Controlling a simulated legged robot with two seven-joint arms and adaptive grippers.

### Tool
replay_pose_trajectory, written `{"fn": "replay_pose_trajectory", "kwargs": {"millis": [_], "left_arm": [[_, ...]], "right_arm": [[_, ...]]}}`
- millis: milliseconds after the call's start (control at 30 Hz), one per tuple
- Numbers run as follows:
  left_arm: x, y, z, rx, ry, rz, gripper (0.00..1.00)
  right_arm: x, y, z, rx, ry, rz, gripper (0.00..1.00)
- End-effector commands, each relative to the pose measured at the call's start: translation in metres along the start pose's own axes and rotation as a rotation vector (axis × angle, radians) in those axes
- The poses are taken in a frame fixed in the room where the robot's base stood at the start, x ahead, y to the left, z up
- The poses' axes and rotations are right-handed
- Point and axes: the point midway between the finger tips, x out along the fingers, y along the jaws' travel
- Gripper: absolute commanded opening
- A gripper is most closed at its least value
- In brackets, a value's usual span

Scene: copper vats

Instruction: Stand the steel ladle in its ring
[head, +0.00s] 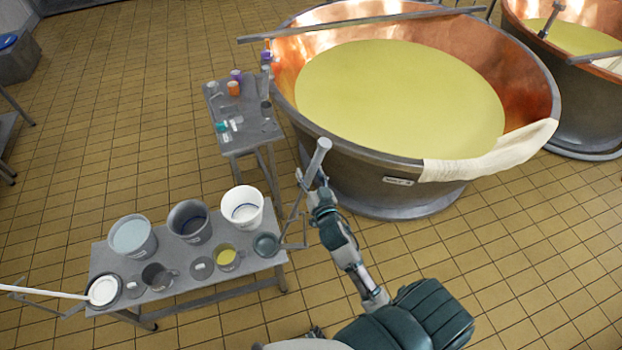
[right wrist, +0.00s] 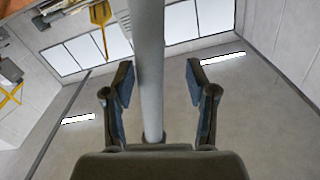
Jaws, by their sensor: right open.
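My right gripper (head: 312,184) is beside the right end of the low bench, level with the near side of the big vat. A thick grey steel rod (head: 318,155), which looks like the ladle's handle, rises tilted at it. In the right wrist view the open fingers (right wrist: 160,95) stand on either side of this rod (right wrist: 150,60), with gaps showing. A thin metal frame (head: 293,240), perhaps the ring's holder, is at the bench's right end beside a dark round bowl (head: 266,245). I cannot tell whether the rod joins either. My left gripper is not in view.
The bench (head: 190,278) holds a grey bucket (head: 189,222), a white bucket (head: 242,207), a yellow-filled cup (head: 228,258) and a white-handled ladle (head: 102,291). A small table (head: 240,130) stands behind. The copper vat (head: 360,185) is close on the right. Tiled floor is free at front right.

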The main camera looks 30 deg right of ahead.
Motion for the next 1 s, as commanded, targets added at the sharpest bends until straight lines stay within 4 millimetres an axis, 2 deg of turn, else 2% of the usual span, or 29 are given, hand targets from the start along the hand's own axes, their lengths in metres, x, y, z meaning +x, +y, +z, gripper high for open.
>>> {"fn": "replay_pose_trajectory", "kwargs": {"millis": [167,400,600,733,1000], "left_arm": [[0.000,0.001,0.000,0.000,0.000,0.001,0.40],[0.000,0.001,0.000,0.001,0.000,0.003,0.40],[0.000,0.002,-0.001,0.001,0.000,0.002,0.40],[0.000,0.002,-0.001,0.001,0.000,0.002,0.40],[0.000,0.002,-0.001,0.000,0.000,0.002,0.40]], "right_arm": [[-0.021,-0.001,0.001,0.001,-0.002,0.000,0.57],[-0.076,-0.002,0.002,0.002,-0.003,0.001,0.57],[-0.108,-0.001,0.002,0.002,-0.002,0.001,0.57],[-0.117,-0.001,0.001,0.000,0.000,0.000,0.57],[-0.118,-0.001,0.004,-0.002,-0.004,-0.001,0.57]]}}
